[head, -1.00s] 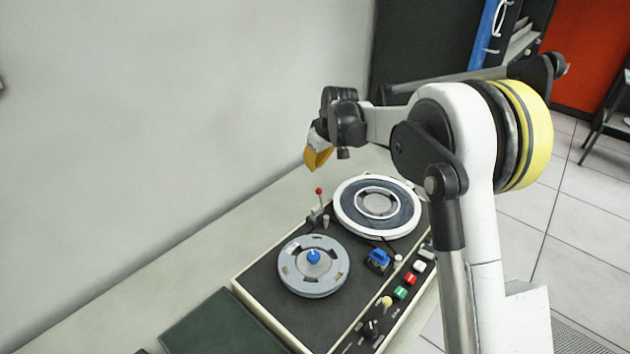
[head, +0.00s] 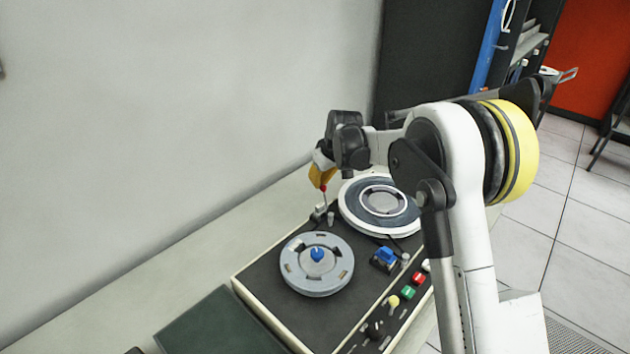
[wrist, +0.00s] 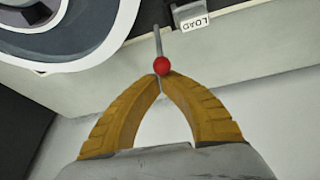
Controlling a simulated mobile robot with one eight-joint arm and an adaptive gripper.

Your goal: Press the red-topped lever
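The lever is a thin grey rod with a red ball top (head: 323,188), upright at the back edge of the reel machine (head: 262,272). In the wrist view the red ball (wrist: 162,66) sits right at my fingertips, with the rod running up behind it. My gripper (head: 320,180) has yellow fingers and is just above the ball in the head view. In the wrist view my gripper (wrist: 159,80) has its two fingertips together, with nothing seen between them. I cannot tell whether they touch the ball.
A front reel (head: 330,278) with a blue knob and a back reel (head: 415,222) lie on the machine. A blue switch (head: 384,260) and coloured buttons (head: 409,292) line its right side. A label reading LOAD (wrist: 195,22) is near the rod. A wall stands behind.

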